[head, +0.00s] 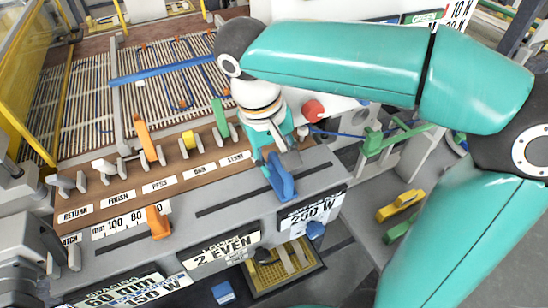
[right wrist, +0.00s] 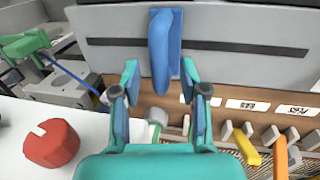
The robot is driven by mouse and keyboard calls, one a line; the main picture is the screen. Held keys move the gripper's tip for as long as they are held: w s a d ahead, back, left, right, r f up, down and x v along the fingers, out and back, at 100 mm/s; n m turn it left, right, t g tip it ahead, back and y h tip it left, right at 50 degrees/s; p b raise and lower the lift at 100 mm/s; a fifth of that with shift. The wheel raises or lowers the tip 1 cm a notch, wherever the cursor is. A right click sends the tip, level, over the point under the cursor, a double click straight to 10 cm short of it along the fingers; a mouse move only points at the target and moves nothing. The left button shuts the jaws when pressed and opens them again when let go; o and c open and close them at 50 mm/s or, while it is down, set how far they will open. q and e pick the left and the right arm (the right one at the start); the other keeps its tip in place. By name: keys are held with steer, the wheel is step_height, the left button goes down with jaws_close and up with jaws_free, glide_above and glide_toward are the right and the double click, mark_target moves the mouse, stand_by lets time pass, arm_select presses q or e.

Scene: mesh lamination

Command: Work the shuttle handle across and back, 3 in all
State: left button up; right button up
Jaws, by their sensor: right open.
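A blue handle (head: 281,178) stands on a blue base at the slot in the grey front panel (head: 200,222); I take it for the shuttle handle. My right gripper (head: 276,162) is over it in the head view, pointing down. In the right wrist view the handle (right wrist: 161,50) appears between the tips of my open right gripper (right wrist: 160,78), with a visible gap on both sides. The jaws are not closed on it. Depth between fingertips and handle is hard to judge. My left gripper is not in view.
An orange lever (head: 158,222) sits on a second slot to the left. Behind, a brown rail (head: 187,170) carries several coloured toggles. A red knob (head: 313,110) is right of the wrist. A green bracket (head: 385,138) stands further right. A yellow tray (head: 284,272) lies below the panel.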

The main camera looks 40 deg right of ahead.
step_height(320, 180, up, 12)
steer(key=a, duration=0.2)
steer(key=shift+w+f, duration=0.15)
steer(key=shift+w, duration=0.25)
steer(key=shift+a, duration=0.15)
